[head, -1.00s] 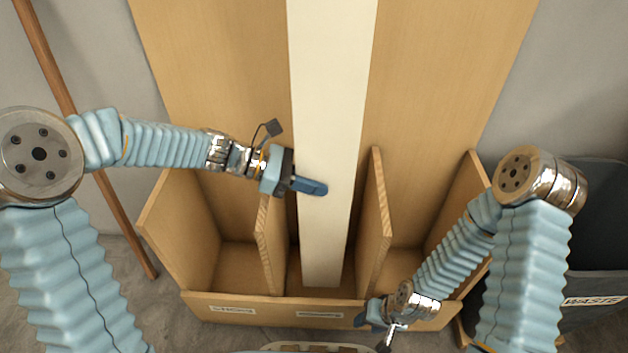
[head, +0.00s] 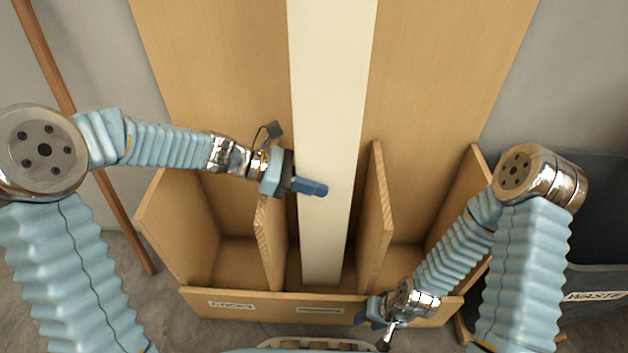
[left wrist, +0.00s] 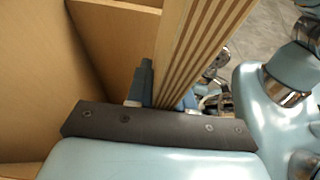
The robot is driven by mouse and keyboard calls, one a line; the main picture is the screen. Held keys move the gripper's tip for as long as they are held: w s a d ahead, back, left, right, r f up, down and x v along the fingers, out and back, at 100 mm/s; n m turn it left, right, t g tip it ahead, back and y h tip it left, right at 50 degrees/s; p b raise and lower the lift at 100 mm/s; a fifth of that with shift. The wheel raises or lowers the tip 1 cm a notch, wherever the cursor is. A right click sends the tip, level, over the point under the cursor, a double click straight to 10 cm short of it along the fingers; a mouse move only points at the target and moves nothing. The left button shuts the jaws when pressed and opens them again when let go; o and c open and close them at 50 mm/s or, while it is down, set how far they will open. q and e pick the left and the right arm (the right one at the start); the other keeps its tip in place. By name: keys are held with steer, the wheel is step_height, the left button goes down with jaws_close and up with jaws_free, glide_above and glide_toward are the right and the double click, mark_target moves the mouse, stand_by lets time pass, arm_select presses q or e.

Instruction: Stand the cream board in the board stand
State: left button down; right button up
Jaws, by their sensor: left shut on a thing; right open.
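The cream board (head: 332,110) stands upright in the middle compartment of the wooden board stand (head: 275,304) in the head view. Its lower end is down between the two dividers, near the front wall. The left wrist view shows the board's striped laminated edge (left wrist: 200,45) between the fingers. My right gripper (head: 375,325) is open and empty, low in front of the stand's right compartment.
The left divider (head: 268,240) and right divider (head: 376,215) flank the board. The side compartments look empty. A dark waste bin (head: 592,250) stands at the right. A brown pole (head: 120,222) leans against the wall at the left.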

arm_select(q)
steer(key=shift+w+r, duration=0.1)
steer(key=shift+r, duration=0.05)
steer(key=shift+w+r+p, duration=0.1)
steer(key=shift+w+p, duration=0.3)
steer(key=shift+p, duration=0.15)
steer(key=shift+w+p, duration=1.6)
steer(key=shift+w, duration=0.45)
